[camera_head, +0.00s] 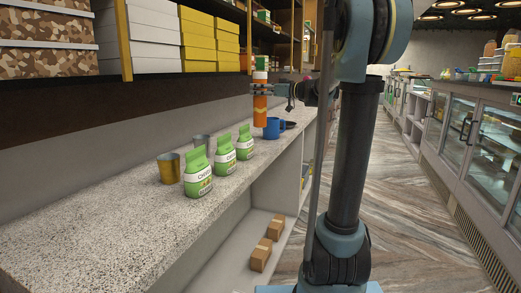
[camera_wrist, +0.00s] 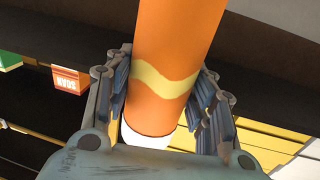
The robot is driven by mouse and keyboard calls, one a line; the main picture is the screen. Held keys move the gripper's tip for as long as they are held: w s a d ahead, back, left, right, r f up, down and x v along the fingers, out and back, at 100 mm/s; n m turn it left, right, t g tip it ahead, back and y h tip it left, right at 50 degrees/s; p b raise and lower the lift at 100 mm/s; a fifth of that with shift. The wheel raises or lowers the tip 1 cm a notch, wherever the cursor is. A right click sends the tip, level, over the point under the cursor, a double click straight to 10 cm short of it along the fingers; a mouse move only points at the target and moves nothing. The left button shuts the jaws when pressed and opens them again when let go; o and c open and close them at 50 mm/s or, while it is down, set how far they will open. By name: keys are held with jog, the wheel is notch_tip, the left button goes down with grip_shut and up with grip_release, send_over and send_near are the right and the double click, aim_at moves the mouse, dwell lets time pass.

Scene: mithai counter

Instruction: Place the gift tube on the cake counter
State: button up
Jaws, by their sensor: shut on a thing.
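The gift tube is an orange cylinder (camera_head: 260,108) with a yellow wavy band and a pale lower end. It is roughly upright over the far part of the speckled stone counter (camera_head: 110,225); I cannot tell whether its base touches the top. My gripper (camera_wrist: 166,88) is shut on the tube, one finger on each side, as the wrist view shows the tube (camera_wrist: 175,40) between the pads. Which surface is the cake counter is not marked; glass display cases (camera_head: 478,130) line the right side.
Green-labelled bags (camera_head: 198,175), a brass cup (camera_head: 169,168), a grey cup (camera_head: 200,141) and a blue mug (camera_head: 272,128) stand on the stone counter. Shelves with white boxes (camera_head: 152,38) and yellow boxes (camera_head: 197,42) hang above. Brown boxes (camera_head: 261,254) lie below. The aisle floor (camera_head: 420,215) is clear.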

aim_at(266, 112)
jog(key=shift+d+f, duration=0.1)
jog(key=shift+f, duration=4.85)
jog(key=o, duration=1.2)
jog(key=shift+o, duration=0.2)
jog(key=shift+s, duration=0.1)
jog(key=shift+d, duration=0.1)
jog(key=v, duration=1.7)
jog(key=shift+d+f, duration=0.2)
jog(key=shift+f, duration=0.1)
